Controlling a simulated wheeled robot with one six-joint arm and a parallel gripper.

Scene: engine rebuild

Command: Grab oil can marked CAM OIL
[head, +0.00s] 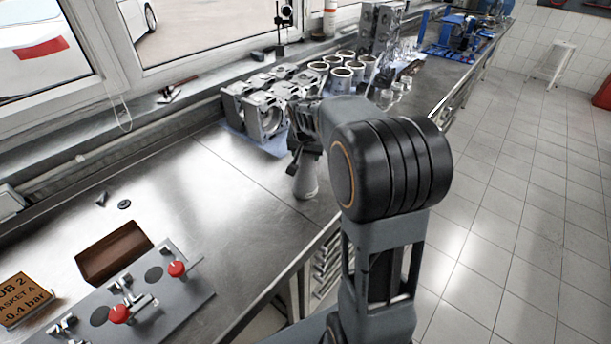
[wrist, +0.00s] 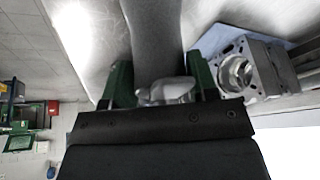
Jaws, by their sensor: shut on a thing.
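A grey can (head: 306,182) with a wide base stands out below my gripper (head: 304,153) in the head view, near the front edge of the steel bench. I cannot tell whether its base touches the bench. In the wrist view the smooth grey body of the can (wrist: 156,35) runs up between the two green fingers of my gripper (wrist: 160,82), which is shut on it. No marking on the can is readable, so CAM OIL cannot be confirmed. My arm hides part of the bench behind the can.
Grey engine castings (head: 262,112) sit on a blue mat just behind my gripper, with several metal cylinders (head: 341,80) beyond. A panel with red knobs (head: 150,312) and a brown tray (head: 114,252) lie front left. The bench (head: 215,195) between is mostly clear.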

